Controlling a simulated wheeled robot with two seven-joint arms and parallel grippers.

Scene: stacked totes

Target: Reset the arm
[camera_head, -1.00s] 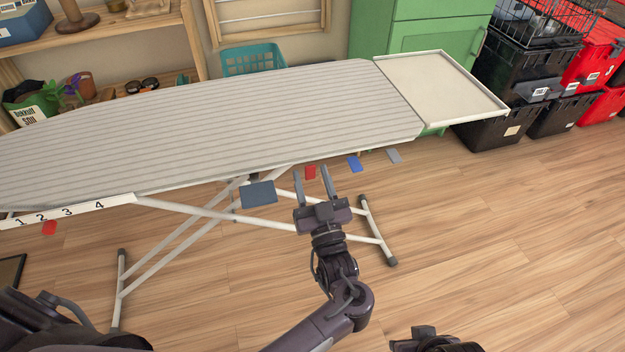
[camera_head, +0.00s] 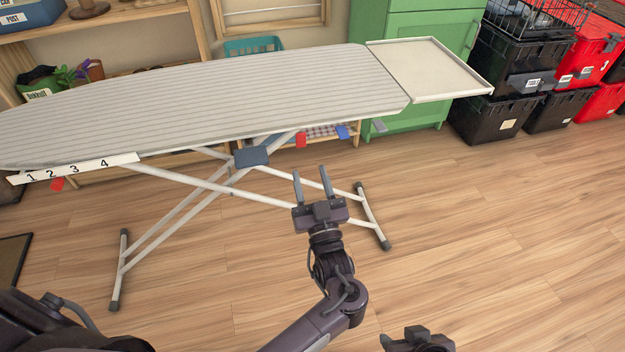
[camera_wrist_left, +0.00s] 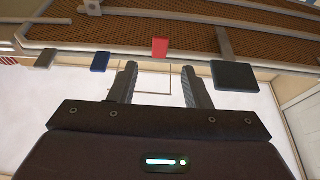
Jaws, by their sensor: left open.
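My left gripper (camera_head: 311,182) is open and empty, its two fingers apart, in front of the ironing board (camera_head: 250,88) and over bare floor in the head view. In the left wrist view the open fingers (camera_wrist_left: 160,85) point toward the board's brown mesh underside (camera_wrist_left: 185,38), with nothing between them. My right gripper (camera_head: 418,340) is only partly in view at the bottom edge; its fingers cannot be made out.
White crossed legs (camera_head: 190,213) stand below. Black crates (camera_head: 495,118) are stacked at right. The floor (camera_head: 500,240) at right is clear.

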